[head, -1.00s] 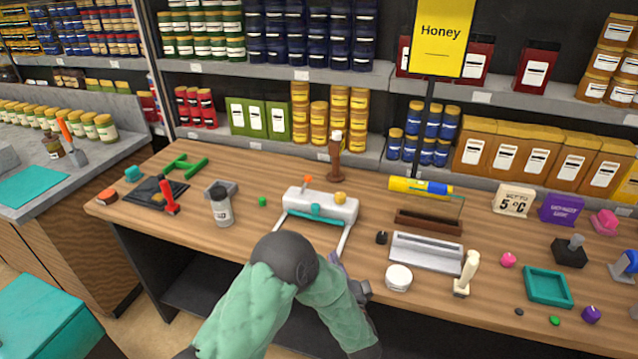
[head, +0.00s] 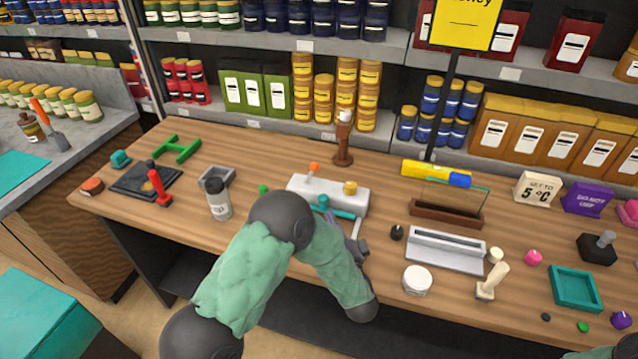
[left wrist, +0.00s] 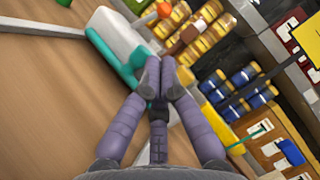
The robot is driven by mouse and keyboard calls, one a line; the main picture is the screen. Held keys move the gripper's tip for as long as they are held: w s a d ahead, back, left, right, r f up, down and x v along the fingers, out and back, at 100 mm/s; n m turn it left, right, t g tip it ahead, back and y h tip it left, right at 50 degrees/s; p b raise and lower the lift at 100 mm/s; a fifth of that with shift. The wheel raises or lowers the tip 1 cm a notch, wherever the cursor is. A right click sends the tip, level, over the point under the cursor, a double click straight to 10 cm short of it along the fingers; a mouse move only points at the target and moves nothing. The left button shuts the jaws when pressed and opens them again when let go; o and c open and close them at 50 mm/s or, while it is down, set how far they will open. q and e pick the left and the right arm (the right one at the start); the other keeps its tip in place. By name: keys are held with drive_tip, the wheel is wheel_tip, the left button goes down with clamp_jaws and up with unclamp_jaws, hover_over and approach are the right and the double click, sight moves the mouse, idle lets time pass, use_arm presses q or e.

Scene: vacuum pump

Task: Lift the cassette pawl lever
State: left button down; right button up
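A white box-shaped device (head: 352,196) with a teal bar along its front stands near the middle of the counter. An orange-tipped lever (head: 313,168) and a yellow knob (head: 350,187) rise from its top. I cannot tell which part is named the cassette pawl lever. My left gripper (head: 328,214) is at the device's front, partly hidden by my arm. In the left wrist view its purple fingertips (left wrist: 160,84) are together, right at the teal bar (left wrist: 118,64). Whether the bar is pinched or only behind the fingers is unclear. My right gripper is out of view.
A grey tray-like block (head: 446,250), a small black knob (head: 397,232) and a white round jar (head: 417,280) stand right of the device. A grey bottle (head: 219,201) stands to its left. A brown post (head: 343,140) is behind it. Shelves of goods line the back.

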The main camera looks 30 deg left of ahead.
sight(312, 173)
use_arm(q)
drive_tip(key=b+x, duration=0.3)
drive_tip(key=x, duration=1.1)
drive_tip(key=shift+s+a+r+n+g+p, duration=0.1)
drive_tip(key=shift+a+r+n+g+p, duration=0.1)
drive_tip(key=shift+r+n+g+p, duration=0.15)
drive_tip(key=shift+f, duration=0.1)
